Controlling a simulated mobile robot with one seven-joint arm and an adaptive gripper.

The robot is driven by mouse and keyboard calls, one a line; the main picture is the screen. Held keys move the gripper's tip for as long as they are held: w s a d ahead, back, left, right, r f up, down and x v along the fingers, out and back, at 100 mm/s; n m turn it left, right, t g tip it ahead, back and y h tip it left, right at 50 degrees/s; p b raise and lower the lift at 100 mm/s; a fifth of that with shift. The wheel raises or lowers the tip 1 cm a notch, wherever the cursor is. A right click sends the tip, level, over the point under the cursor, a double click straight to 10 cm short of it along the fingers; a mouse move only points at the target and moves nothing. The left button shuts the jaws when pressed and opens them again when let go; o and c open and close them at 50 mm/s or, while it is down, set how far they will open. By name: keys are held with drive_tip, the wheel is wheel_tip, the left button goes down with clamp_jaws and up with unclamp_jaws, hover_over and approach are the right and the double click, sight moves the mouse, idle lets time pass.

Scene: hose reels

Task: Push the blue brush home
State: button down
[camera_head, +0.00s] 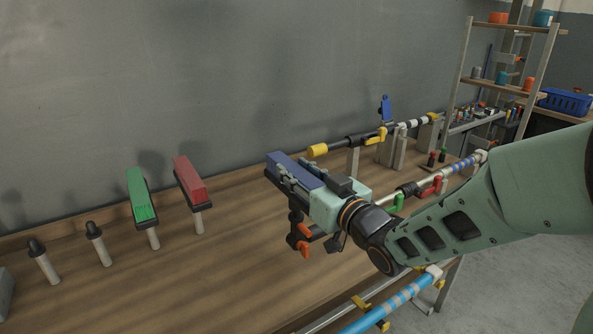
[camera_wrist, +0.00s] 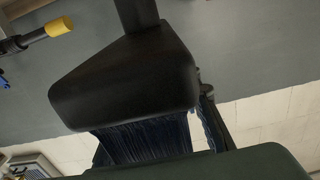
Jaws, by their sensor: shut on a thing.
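The blue brush (camera_head: 297,168) is a blue-purple block on a dark back, in the middle of the head view. My gripper (camera_head: 294,180) is shut on it, with the arm reaching in from the right. In the wrist view the brush's black back (camera_wrist: 125,80) fills the middle, with dark blue bristles (camera_wrist: 145,138) below and a black stem above. A dark finger (camera_wrist: 214,125) shows beside the brush on the right. The head view does not show clearly what the brush's underside touches.
A green brush (camera_head: 142,196) and a red brush (camera_head: 190,180) stand on posts at left, near two black-capped posts (camera_head: 95,235). A black clamp with orange levers (camera_head: 303,243) is below my gripper. Rods with yellow ends (camera_head: 318,151) stand behind. The front-left wooden bench top (camera_head: 180,290) is clear.

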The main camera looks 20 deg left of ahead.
drive_tip(key=shift+f+b, duration=1.05)
drive_tip(key=shift+f, duration=0.1)
drive_tip(key=c, duration=1.3)
unclamp_jaws()
drive_tip(key=shift+f, duration=0.1)
drive_tip(key=v, duration=0.7)
drive_tip(key=shift+s+d, duration=0.2)
